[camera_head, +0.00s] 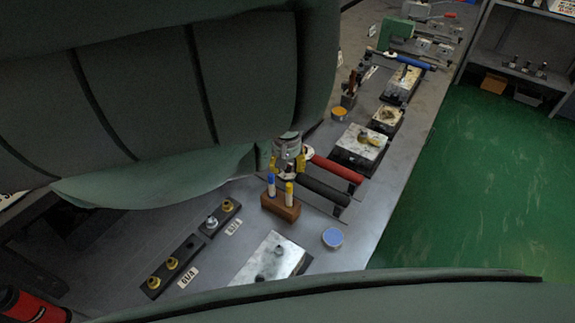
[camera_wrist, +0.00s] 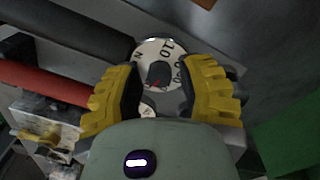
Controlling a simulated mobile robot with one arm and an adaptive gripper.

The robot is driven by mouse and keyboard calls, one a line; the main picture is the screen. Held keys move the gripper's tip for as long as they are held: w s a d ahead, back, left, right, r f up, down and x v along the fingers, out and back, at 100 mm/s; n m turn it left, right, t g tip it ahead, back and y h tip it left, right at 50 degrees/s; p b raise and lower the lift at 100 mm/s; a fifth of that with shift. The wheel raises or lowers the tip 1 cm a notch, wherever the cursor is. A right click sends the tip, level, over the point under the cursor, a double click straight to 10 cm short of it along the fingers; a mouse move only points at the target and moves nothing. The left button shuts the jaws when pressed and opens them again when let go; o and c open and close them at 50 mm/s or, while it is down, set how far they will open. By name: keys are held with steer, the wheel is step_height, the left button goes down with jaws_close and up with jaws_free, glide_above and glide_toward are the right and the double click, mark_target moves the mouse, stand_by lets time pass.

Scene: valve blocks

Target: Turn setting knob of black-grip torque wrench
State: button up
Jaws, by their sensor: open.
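The black-grip torque wrench (camera_head: 323,191) lies on the bench, beside the red-grip wrench (camera_head: 338,168). In the wrist view its black grip (camera_wrist: 75,62) runs off to the upper left. A white dial with printed figures (camera_wrist: 148,48) shows ahead of my gripper (camera_wrist: 154,70), with a dark setting knob (camera_wrist: 158,73) at its middle. My yellow fingers are apart, one on each side of the knob. I cannot tell whether they touch it. In the head view my gripper (camera_head: 286,165) is at the wrenches' head end, which it partly hides.
A brown block holding marker-like sticks (camera_head: 281,207) stands close in front of my gripper. A blue round tin (camera_head: 333,237) and a metal plate block (camera_head: 272,260) are nearer. A valve block (camera_head: 360,147) and a blue-grip wrench (camera_head: 408,61) lie farther along the bench.

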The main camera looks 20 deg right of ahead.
steer(key=shift+o, duration=0.4)
jaws_close()
